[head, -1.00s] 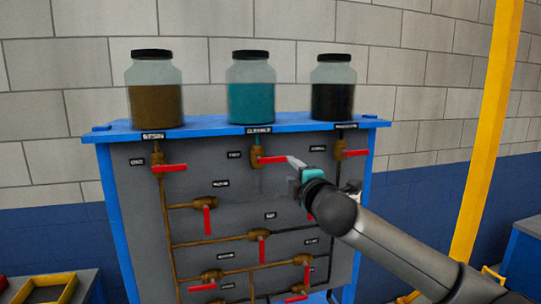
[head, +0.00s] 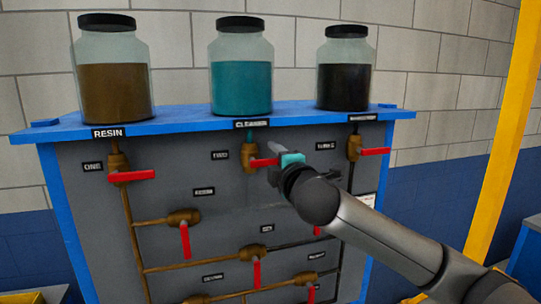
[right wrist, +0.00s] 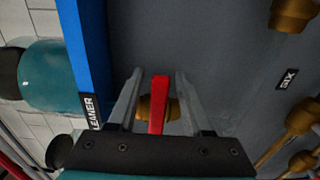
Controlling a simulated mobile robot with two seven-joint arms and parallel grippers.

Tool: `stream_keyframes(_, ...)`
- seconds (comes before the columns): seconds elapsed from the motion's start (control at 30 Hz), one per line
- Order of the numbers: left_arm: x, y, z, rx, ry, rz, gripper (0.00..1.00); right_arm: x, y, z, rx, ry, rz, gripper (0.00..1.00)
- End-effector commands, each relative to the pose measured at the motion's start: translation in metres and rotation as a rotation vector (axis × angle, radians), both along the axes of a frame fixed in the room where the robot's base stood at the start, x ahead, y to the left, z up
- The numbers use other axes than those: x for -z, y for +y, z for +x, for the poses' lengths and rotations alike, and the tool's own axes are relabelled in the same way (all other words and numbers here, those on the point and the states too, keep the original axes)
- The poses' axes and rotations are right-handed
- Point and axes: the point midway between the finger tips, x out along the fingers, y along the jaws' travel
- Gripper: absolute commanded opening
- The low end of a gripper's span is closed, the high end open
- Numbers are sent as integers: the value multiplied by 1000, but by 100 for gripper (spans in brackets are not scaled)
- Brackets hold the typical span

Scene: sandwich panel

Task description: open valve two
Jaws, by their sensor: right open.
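Valve two has a brass body (head: 249,158) and a red handle (head: 263,162) that points right, level. It sits under the teal cleaner jar (head: 241,74), beside the label TWO (head: 220,155). My right gripper (head: 275,156) is at the handle, partly covering its right end. In the right wrist view the red handle (right wrist: 158,103) lies between the two spread fingers, with a gap on each side. The brass body (right wrist: 172,108) is behind it. My left gripper is not in view.
Valve one (head: 118,165) is to the left and valve three (head: 354,147) to the right, both with red handles level. More valves and brown pipes (head: 200,262) are below. The resin jar (head: 114,78) and a dark jar (head: 343,76) stand on the blue shelf (head: 180,123).

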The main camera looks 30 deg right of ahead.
Motion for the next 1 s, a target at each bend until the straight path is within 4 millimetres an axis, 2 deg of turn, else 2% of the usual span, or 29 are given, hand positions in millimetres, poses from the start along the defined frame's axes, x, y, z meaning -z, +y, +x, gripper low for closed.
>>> stream_keyframes(0.43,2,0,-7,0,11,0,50,0,1,-1,1,0,0,50)
stream_keyframes(0.87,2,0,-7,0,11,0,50,0,1,-1,1,0,0,2)
stream_keyframes(1.0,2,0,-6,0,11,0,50,0,1,-1,1,0,0,0)
